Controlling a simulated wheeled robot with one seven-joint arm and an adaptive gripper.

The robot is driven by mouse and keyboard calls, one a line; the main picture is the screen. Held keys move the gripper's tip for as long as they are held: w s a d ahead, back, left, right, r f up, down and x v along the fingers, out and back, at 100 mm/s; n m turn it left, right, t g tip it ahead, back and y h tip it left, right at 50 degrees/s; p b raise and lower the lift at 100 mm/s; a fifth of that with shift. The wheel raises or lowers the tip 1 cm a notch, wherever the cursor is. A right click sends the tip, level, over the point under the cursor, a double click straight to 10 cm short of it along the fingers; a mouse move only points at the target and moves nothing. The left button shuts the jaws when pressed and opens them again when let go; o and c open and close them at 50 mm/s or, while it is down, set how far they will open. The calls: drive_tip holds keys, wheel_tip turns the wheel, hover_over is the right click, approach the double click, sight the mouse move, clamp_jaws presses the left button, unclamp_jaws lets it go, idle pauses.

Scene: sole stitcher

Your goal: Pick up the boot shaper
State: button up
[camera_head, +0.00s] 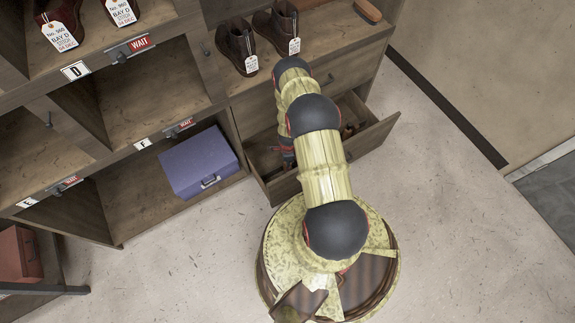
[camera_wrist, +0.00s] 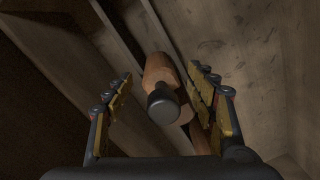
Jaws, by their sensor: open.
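In the wrist view, a brown wooden piece with a dark rounded end, which looks like the boot shaper (camera_wrist: 159,68), lies inside the open drawer. My gripper (camera_wrist: 160,76) is open, with one finger on each side of this piece and visible gaps between. Part of another wooden piece (camera_wrist: 201,138) shows below it near the right finger. In the head view my gripper is mostly hidden behind my arm, at the open drawer (camera_head: 378,138). The boot shaper cannot be made out clearly there.
Drawer walls and a divider (camera_wrist: 107,45) stand close around my gripper. A pair of brown boots (camera_head: 238,46) with tags stands on the shelf above the drawer. A blue box (camera_head: 199,162) sits in a cubby at left. The floor (camera_head: 450,220) at right is clear.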

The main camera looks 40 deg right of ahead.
drive_tip(key=shift+r, duration=0.1)
drive_tip(key=c, duration=1.5)
